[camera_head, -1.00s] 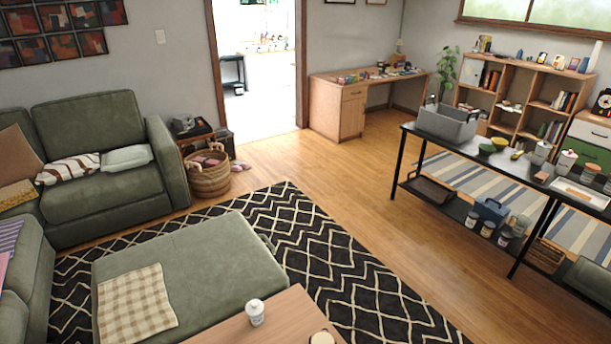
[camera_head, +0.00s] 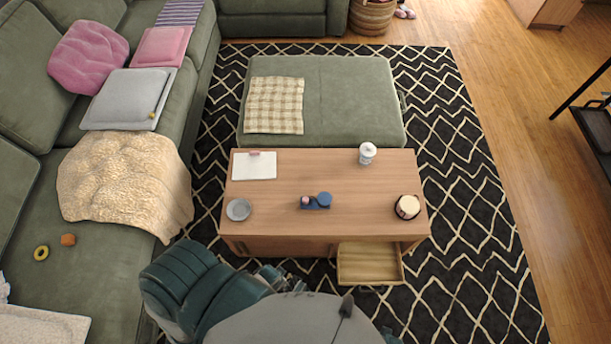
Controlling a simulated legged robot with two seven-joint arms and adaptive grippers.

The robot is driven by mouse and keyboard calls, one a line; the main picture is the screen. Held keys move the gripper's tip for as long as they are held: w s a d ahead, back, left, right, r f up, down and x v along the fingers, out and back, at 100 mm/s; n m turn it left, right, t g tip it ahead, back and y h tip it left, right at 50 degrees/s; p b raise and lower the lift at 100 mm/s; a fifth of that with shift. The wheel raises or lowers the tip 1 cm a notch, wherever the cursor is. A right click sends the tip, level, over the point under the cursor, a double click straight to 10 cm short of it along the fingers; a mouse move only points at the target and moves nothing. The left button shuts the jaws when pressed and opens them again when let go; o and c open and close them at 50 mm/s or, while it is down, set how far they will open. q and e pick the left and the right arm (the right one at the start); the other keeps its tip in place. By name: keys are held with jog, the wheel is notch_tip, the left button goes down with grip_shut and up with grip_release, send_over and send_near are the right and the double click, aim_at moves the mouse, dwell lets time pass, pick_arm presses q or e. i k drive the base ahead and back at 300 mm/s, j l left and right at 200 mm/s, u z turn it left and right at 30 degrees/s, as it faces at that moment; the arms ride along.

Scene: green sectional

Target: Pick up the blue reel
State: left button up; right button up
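A small blue object (camera_head: 322,201) lies near the middle of the wooden coffee table (camera_head: 290,178). It has a round blue part on its right and a pinkish part on its left. It may be the blue reel, but it is too small to be sure. My teal arm comes in at the lower left. Grey mechanical parts at its end may be my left gripper (camera_head: 270,275), in front of the table's near edge and apart from the blue object. Its fingers cannot be made out. My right gripper is not in view.
The table also holds a white lidded jar (camera_head: 367,153), a round dark-rimmed item (camera_head: 407,207), a grey dish (camera_head: 238,209) and a white notepad (camera_head: 254,166). An open drawer (camera_head: 369,264) juts from its near side. A green sofa (camera_head: 100,268) stands left; patterned rug lies right.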

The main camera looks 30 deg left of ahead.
aim_at(323, 197)
jog(key=u, duration=0.85)
